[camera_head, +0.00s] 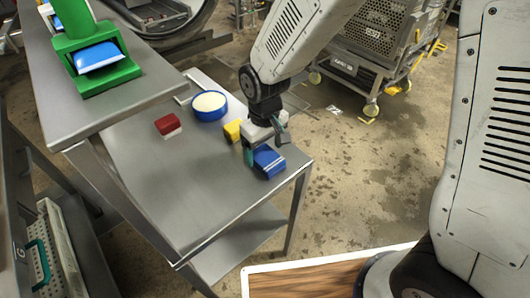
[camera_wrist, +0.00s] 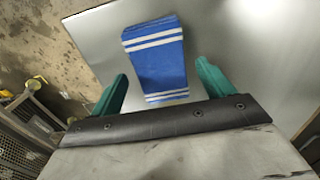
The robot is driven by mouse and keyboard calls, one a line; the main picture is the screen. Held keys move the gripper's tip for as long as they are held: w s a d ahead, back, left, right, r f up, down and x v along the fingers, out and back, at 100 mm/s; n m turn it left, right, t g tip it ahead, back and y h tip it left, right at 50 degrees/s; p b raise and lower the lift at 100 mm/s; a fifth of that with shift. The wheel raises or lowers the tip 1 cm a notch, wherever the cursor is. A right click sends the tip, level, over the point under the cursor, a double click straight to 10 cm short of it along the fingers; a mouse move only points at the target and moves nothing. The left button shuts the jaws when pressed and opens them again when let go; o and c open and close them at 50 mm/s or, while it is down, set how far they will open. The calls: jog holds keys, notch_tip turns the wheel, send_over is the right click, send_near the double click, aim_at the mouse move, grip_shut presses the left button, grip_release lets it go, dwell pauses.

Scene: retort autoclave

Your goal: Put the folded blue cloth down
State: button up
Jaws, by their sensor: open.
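The folded blue cloth (camera_head: 268,161) lies on the lower metal table (camera_head: 200,190), near its right corner. In the wrist view the cloth (camera_wrist: 159,62) is blue with white stripes and lies flat on the grey metal. My gripper (camera_head: 266,146) is just above and beside the cloth in the head view. In the wrist view my gripper (camera_wrist: 163,82) is open, with one green finger on each side of the cloth's near end. Clear gaps show between the fingers and the cloth. Whether the fingertips touch the tabletop cannot be told.
A yellow object (camera_head: 232,131) sits close to my gripper. A blue-rimmed round container (camera_head: 209,105) and a red and white block (camera_head: 168,125) stand further back. A green holder (camera_head: 107,72) with a blue item is on the higher table. The table's front middle is clear.

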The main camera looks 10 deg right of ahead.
aim_at(264, 155)
notch_tip(264, 155, up, 10)
jog(key=s+d+r+m, duration=0.3)
jog(key=s+d+r, duration=0.3)
jog(key=d+r, duration=0.4)
jog(key=s+d+r+m+t, duration=0.1)
jog(key=s+d+r+m, duration=0.1)
jog(key=s+d, duration=0.9)
jog(key=shift+s+m, duration=0.9)
jog(key=shift+s, duration=0.35)
jog(key=shift+o, duration=0.6)
jog(key=shift+r, duration=0.1)
